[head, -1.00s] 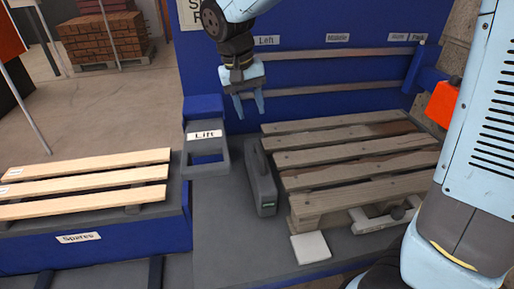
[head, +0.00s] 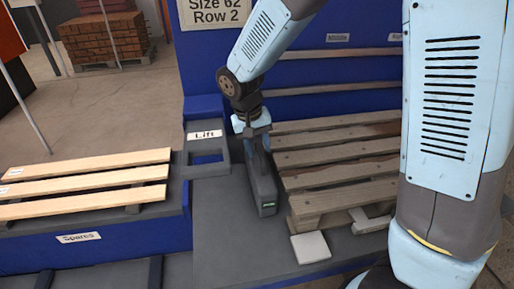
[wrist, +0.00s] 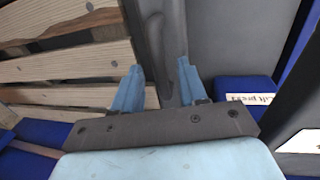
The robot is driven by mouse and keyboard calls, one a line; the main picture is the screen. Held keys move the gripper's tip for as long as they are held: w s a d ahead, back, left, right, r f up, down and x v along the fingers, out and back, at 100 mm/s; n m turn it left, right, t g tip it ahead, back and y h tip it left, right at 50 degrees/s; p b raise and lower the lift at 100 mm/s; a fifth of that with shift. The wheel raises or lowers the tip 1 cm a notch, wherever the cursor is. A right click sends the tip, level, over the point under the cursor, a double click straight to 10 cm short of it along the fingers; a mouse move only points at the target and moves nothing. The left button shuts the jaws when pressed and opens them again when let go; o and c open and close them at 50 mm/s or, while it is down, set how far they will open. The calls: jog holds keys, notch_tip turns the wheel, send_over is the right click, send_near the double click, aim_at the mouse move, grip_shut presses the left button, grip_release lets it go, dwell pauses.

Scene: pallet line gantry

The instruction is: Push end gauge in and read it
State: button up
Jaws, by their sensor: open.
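A dark grey upright unit with a top handle and a small green display (head: 262,192) stands on the grey deck at the left end of the pallet (head: 335,160). It looks like the end gauge; the display is too small to read. My gripper (head: 252,131) is open at the top of this unit. In the wrist view its two fingers (wrist: 160,68) lie on either side of the grey handle (wrist: 170,45), with gaps visible. I cannot tell whether either finger touches it. The gauge's lower part is hidden in the wrist view.
A grey block labelled Lift (head: 207,150) stands just left of the gauge. A spares rack (head: 80,240) with pale boards is at the left. A white square plate (head: 310,247) lies in front of the pallet. The blue back panel (head: 300,60) rises behind.

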jog(key=shift+f, duration=0.4)
grip_shut()
dwell(0.5)
